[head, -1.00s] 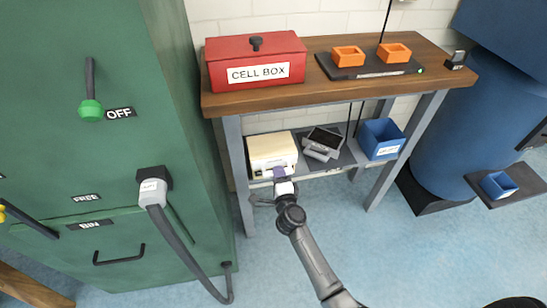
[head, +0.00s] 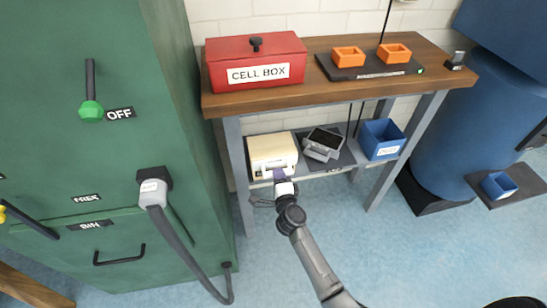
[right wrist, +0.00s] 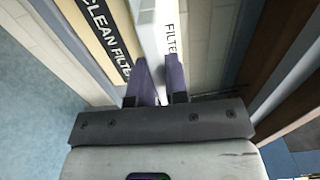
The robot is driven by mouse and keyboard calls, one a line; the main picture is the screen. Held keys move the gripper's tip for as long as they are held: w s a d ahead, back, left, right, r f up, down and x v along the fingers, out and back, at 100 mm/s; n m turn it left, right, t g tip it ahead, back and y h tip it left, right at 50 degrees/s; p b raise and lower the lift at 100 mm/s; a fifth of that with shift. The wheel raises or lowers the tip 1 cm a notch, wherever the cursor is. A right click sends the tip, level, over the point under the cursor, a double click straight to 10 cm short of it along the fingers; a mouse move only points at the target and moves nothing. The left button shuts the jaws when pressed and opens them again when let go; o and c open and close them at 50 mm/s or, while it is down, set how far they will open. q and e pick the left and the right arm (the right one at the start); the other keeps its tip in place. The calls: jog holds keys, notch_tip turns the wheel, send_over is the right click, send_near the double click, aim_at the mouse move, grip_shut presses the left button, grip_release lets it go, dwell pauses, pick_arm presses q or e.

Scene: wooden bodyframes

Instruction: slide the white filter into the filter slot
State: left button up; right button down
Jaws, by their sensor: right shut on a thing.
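A cream box (head: 270,158) stands on the lower shelf under the wooden-topped bench. My right gripper (head: 280,176) is at its front face. In the right wrist view my right gripper (right wrist: 161,80) has its purple fingers closed on the white filter (right wrist: 150,45), a pale upright slab. It runs forward from the fingers, beside a cream surface with a black "CLEAN FILTER" label (right wrist: 106,32). A partly cut-off "FILTER" label (right wrist: 171,38) is just to its right. I cannot tell how deep the filter sits in the slot. My left gripper is not in view.
A grey device (head: 323,144) and a blue bin (head: 382,139) stand right of the box on the shelf (head: 345,165). A red cell box (head: 255,62) is on the bench above. A green cabinet (head: 110,180) with a grey hose (head: 185,245) is at left.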

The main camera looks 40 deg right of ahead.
jog(key=shift+s+a, duration=0.15)
jog(key=shift+s, duration=0.1)
jog(key=shift+s+a+p, duration=0.2)
jog(key=shift+s+p, duration=0.1)
jog(key=shift+s, duration=0.1)
jog(key=p+v, duration=0.1)
jog(key=v, duration=1)
jog(key=shift+s+a, duration=0.15)
jog(key=shift+s, duration=0.05)
dwell(1.5)
jog(key=shift+r, duration=0.1)
dwell(0.4)
